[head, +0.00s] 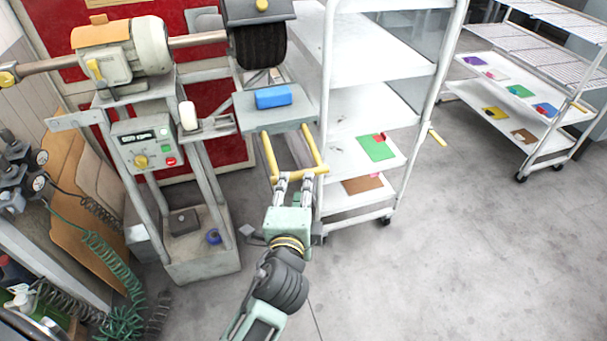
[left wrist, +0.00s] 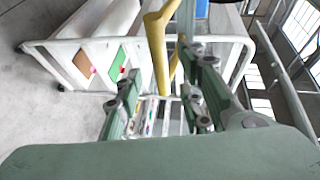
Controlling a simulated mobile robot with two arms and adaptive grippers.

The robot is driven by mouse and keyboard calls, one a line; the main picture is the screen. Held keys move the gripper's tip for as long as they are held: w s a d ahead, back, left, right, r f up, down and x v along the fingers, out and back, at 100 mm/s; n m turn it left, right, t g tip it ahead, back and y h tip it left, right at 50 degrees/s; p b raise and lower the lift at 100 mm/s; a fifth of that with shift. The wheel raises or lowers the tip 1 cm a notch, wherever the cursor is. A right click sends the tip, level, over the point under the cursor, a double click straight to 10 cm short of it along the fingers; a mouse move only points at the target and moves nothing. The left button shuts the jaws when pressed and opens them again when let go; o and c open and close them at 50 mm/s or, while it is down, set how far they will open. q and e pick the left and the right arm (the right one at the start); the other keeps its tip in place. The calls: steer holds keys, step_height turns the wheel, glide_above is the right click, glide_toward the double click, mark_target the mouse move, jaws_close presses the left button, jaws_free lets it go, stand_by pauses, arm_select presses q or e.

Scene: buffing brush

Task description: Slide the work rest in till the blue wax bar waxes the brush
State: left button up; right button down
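The blue wax bar (head: 273,97) lies on the grey plate of the work rest (head: 302,117). The dark brush (head: 259,46) is above and behind the bar, with a visible gap between them. A yellow U-shaped handle (head: 270,157) sticks out from the rest toward me. My left gripper (head: 294,177) is at the handle's front crossbar. In the left wrist view the yellow handle (left wrist: 157,50) shows between the spread fingers (left wrist: 163,88), which look open. Whether a finger touches the handle, I cannot tell. My right gripper is not in view.
The grinder's control box (head: 147,143) and stand are left of the rest. A white shelf cart (head: 362,155) stands close on the right of the handle. Another rack (head: 530,95) is at far right. The floor (head: 440,250) at front right is clear.

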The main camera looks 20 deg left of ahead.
mark_target(299, 179)
arm_select(q)
steer(key=p+x, duration=0.1)
steer(key=x, duration=0.5)
steer(key=shift+w+f, duration=0.1)
steer(key=shift+w, duration=0.15)
jaws_close()
stand_by(0.3)
